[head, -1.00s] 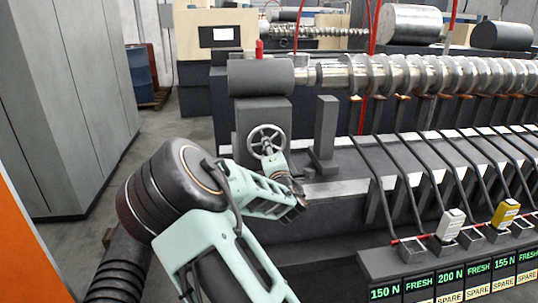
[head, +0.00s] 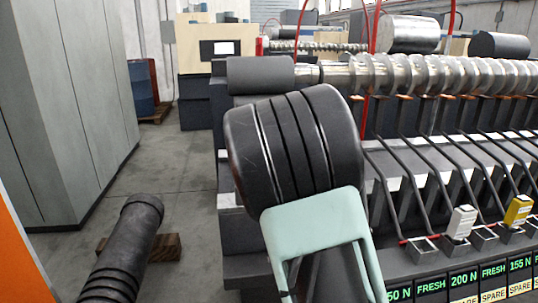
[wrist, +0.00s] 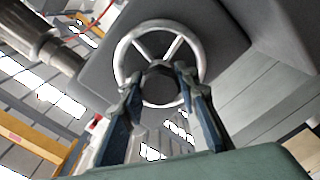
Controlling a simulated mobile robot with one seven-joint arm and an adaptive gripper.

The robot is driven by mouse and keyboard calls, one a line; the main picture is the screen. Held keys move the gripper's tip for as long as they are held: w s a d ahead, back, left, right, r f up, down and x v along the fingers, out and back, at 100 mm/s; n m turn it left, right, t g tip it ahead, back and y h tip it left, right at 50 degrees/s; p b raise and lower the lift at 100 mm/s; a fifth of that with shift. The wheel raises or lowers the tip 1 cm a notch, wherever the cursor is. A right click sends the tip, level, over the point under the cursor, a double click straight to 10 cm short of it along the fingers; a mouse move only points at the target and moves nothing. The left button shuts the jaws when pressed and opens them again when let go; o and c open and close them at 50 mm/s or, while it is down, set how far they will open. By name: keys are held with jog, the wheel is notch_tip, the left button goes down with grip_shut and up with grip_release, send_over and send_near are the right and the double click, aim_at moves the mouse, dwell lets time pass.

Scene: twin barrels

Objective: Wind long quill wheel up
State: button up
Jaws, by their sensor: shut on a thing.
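The long quill wheel (wrist: 160,25), a pale metal handwheel with spokes, shows in the wrist view in front of a dark grey housing. My gripper (wrist: 157,80) reaches up to it, with its two fingers spread to either side of a dark part at the lower middle of the wheel. The jaws are shut on the wheel, though the exact contact is partly hidden by the fingers. In the head view my arm's large dark joint covers the wheel and gripper.
The long steel screw (head: 430,75) runs right from a grey cylinder (head: 260,74). Dark levers and small trays with a white block (head: 461,222) and a yellow block (head: 518,210) stand at right.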

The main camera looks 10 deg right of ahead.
jog(key=shift+m+b, duration=0.5)
jog(key=shift+m, duration=0.2)
jog(key=o, duration=1.2)
jog(key=shift+c, duration=0.2)
jog(key=s, duration=1.2)
